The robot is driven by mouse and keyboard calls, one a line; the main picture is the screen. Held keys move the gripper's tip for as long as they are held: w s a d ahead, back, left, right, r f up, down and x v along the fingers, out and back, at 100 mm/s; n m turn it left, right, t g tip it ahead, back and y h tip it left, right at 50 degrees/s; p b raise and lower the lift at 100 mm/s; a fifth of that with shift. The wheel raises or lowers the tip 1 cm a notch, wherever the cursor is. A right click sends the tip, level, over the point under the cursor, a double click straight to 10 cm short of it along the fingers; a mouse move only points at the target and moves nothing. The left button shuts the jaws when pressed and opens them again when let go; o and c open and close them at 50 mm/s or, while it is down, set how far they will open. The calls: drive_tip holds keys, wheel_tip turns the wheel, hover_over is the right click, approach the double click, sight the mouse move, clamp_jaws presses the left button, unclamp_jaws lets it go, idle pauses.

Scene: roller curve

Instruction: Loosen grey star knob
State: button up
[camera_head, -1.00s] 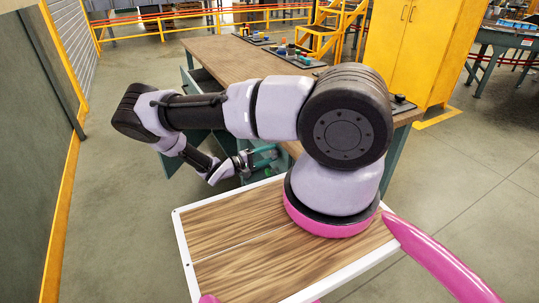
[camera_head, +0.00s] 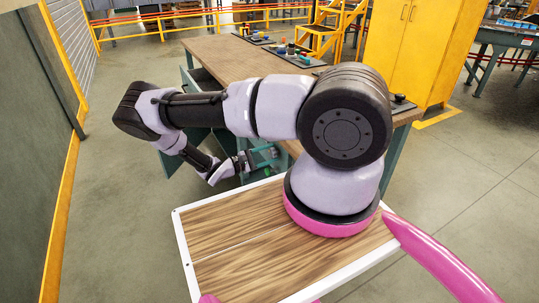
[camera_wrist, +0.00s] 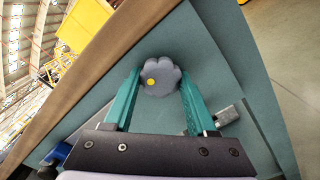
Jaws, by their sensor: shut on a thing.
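The grey star knob (camera_wrist: 163,72) sits on the teal side panel (camera_wrist: 215,60) of the workbench and has a yellow dot left of its middle. My gripper (camera_wrist: 160,78) has its two teal fingers on either side of the knob, shut on it. In the head view my gripper (camera_head: 264,157) reaches to the bench's near end, under the top. The knob cannot be made out in that view.
The workbench's wooden top (camera_head: 225,62) lies above the panel and holds trays of small parts at its right edge. In the wrist view a grey block (camera_wrist: 228,114) is right of the fingers and a blue part (camera_wrist: 60,152) is at lower left. A yellow cabinet (camera_head: 405,45) stands behind.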

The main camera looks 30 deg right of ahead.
drive_tip(key=shift+s+d+r, duration=0.1)
drive_tip(key=shift+d, duration=0.1)
drive_tip(key=o, duration=1.4)
drive_tip(key=shift+c, duration=0.2)
drive_tip(key=shift+a, duration=0.2)
drive_tip(key=shift+a, duration=0.4)
drive_tip(key=a, duration=0.9)
drive_tip(key=shift+s+a, duration=0.15)
drive_tip(key=shift+a, duration=0.25)
